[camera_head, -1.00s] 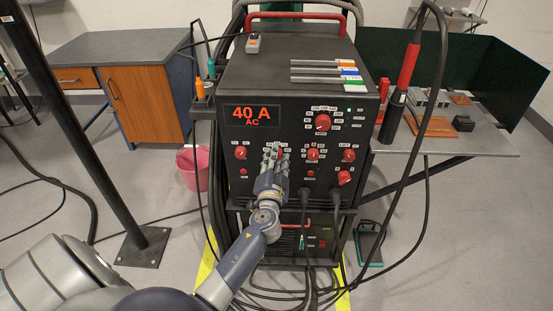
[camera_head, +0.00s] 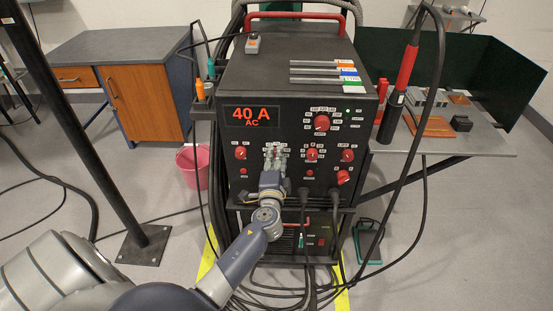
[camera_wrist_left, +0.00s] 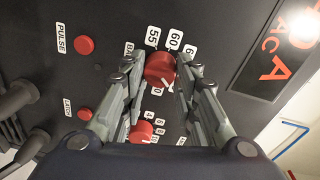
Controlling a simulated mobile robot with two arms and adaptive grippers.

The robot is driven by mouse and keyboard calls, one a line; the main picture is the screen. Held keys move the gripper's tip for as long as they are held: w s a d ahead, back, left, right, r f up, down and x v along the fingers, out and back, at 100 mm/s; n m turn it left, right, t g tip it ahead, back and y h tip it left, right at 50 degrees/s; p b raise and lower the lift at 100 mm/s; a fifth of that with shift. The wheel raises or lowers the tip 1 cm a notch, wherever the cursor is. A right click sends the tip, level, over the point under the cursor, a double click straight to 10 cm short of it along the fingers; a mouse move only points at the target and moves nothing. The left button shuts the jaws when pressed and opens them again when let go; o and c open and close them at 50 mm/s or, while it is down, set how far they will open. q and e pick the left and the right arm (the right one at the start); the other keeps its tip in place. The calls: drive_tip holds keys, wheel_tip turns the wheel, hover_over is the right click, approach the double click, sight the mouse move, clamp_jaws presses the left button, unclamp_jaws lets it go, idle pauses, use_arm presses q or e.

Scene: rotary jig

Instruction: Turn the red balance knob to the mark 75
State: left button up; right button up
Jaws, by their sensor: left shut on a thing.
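The red balance knob (camera_wrist_left: 160,68) sits between the fingertips of my left gripper (camera_wrist_left: 162,72) in the left wrist view. The gripper is shut on it. Labels 55 and 60 show above the knob, and the label starting "BA" is partly covered. A white pointer line shows at the knob's lower right; the number it faces is hidden by a finger. In the head view my left gripper (camera_head: 274,160) reaches the front panel of the black welding machine (camera_head: 262,172) and hides most of this knob. My right gripper is not in view.
A second red knob (camera_wrist_left: 141,131) lies close below in the wrist view, between the finger links. More red knobs (camera_head: 312,155) stand to the right on the panel. Cables (camera_head: 306,230) hang below. A pink bucket (camera_head: 192,166) and a black post (camera_head: 90,130) stand left.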

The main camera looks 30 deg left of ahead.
use_arm(q)
drive_tip(key=shift+r, duration=0.1)
drive_tip(key=o, duration=1.1)
drive_tip(key=v, duration=1.2)
